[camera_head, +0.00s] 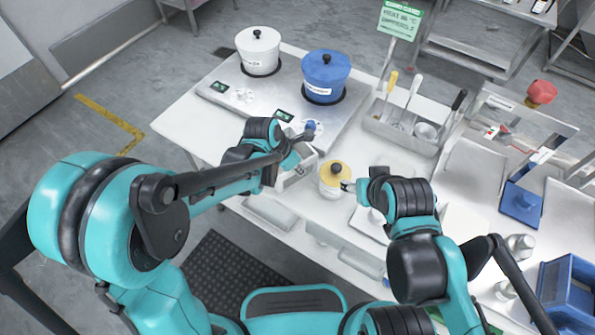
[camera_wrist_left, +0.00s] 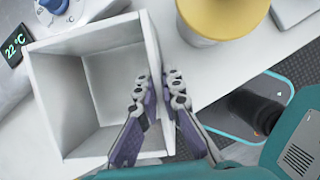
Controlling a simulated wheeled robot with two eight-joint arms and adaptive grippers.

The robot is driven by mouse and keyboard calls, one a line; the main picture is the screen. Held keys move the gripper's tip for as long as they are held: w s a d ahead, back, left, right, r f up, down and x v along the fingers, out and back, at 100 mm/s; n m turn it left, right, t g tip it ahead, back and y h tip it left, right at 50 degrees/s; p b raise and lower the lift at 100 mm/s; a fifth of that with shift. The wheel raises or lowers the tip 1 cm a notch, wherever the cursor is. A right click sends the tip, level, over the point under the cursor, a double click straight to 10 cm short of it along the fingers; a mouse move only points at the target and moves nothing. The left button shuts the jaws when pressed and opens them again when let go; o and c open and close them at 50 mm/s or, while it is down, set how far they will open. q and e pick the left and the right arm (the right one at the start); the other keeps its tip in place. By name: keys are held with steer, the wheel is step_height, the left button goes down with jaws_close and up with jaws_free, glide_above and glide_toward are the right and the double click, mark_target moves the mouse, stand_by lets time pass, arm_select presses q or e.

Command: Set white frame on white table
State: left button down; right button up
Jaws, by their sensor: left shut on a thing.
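The white frame, an open box with straight walls, fills the left of the left wrist view (camera_wrist_left: 95,60) and shows partly behind my gripper in the head view (camera_head: 297,176). My left gripper (camera_wrist_left: 158,82) is shut on its right wall, one finger on each side; it also shows in the head view (camera_head: 296,157). The frame is over the front part of the white table (camera_head: 185,118); I cannot tell whether its base touches. My right gripper (camera_head: 352,187) is beside a yellow-lidded white jar (camera_head: 334,180); its fingers are too small to read.
A hot plate (camera_head: 232,90) with a white pot (camera_head: 258,52) and a blue pot (camera_head: 324,78) stands behind the frame. A utensil tray (camera_head: 405,128) is at the back right. The jar is close to the frame's right. The table's left end is clear.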

arm_select(q)
steer(key=shift+w+f, duration=0.1)
steer(key=shift+f, duration=0.5)
steer(key=shift+r, duration=0.1)
steer(key=c, duration=2.1)
jaws_free()
steer(key=o, duration=0.4)
